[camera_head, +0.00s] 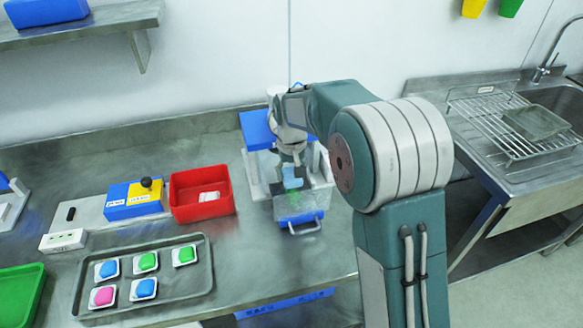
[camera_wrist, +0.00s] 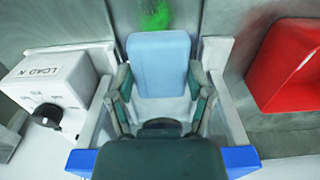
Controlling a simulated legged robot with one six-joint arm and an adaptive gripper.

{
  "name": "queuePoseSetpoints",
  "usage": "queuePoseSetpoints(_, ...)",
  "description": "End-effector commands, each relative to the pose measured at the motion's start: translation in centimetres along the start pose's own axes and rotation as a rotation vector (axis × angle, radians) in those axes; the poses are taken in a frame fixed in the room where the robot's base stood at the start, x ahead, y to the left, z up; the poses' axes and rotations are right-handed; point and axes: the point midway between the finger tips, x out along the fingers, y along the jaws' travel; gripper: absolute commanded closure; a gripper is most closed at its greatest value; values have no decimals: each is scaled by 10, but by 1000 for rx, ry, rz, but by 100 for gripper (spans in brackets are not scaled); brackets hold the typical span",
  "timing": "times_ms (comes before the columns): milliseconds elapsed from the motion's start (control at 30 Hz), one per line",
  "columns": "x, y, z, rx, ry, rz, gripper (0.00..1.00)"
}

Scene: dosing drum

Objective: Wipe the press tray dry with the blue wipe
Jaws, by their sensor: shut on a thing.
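My gripper (camera_head: 290,162) is shut on the blue wipe (camera_head: 292,184), low inside the press (camera_head: 255,130), which has white sides and a blue top. The press tray (camera_head: 301,218) sticks out at the front, with a blue front and a pale handle. In the wrist view, the wipe (camera_wrist: 158,62) is a light blue rectangle between the two fingers (camera_wrist: 160,85). A bright green smear (camera_wrist: 156,13) lies just beyond the wipe's far edge. I cannot tell whether the wipe touches the tray surface.
A tray (camera_head: 197,303) with several coloured pieces lies front left. A sink with a wire rack (camera_head: 490,135) is at right.

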Motion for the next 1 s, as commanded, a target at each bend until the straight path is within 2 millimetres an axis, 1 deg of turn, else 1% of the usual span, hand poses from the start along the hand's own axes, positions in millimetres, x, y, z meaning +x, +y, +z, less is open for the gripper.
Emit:
queuePoseSetpoints(633,44,-3,-6,0,-2,-1,71)
queuePoseSetpoints(767,48,-4,-7,0,0,0,71)
queuePoseSetpoints(1000,48,-4,-7,0,0,0,71)
